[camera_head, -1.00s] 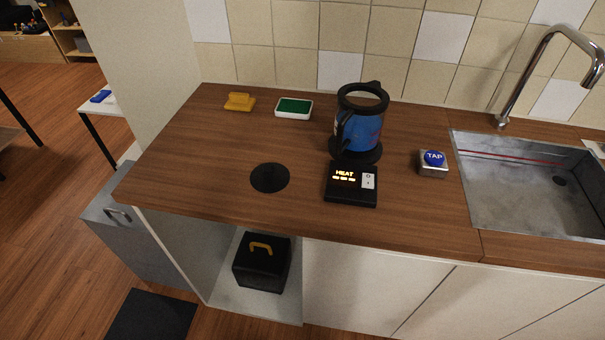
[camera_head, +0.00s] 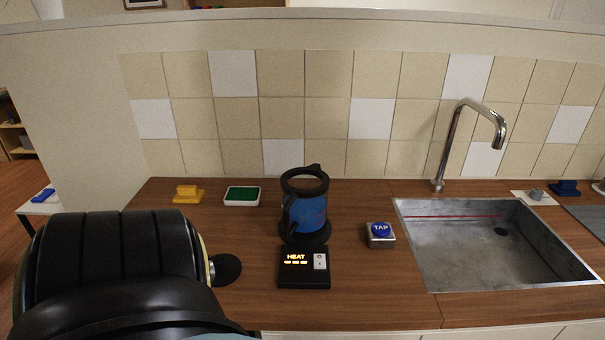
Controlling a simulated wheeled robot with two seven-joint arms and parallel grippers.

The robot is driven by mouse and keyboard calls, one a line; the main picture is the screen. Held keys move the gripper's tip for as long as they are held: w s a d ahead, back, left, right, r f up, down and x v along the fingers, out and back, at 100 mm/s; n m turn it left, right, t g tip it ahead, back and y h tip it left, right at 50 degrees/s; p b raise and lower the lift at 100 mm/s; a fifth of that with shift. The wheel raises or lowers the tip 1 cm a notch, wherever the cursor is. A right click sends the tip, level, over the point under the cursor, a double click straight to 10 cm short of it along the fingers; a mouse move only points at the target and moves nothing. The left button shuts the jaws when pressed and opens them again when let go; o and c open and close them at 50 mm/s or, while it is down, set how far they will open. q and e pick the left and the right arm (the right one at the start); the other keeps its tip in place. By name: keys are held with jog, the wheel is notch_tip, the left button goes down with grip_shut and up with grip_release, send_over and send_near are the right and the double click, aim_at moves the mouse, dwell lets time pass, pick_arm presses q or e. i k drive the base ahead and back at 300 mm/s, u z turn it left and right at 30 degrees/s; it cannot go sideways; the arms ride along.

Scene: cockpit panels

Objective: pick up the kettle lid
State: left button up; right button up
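A blue kettle (camera_head: 308,212) with a black rim, handle and base stands upright at the middle of the wooden counter. Its top looks like an open ring, with no lid visible on it. I cannot identify the kettle lid for sure. A flat black disc or round opening (camera_head: 227,268) lies on the counter left of the kettle, partly hidden by a large black part of my arm. A small grey knobbed piece (camera_head: 537,194) sits on a white square right of the sink. Neither gripper's fingers show.
A HEAT switch box (camera_head: 304,268) is in front of the kettle, and a blue TAP button (camera_head: 380,232) is to its right. The sink (camera_head: 490,281) with its tall faucet (camera_head: 461,130) is further right. A yellow block (camera_head: 187,195) and a green-topped white tray (camera_head: 242,195) are back left.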

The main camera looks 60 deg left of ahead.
aim_at(228, 267)
jog(key=z, duration=0.9)
jog(key=k, duration=1.4)
jog(key=u, duration=0.2)
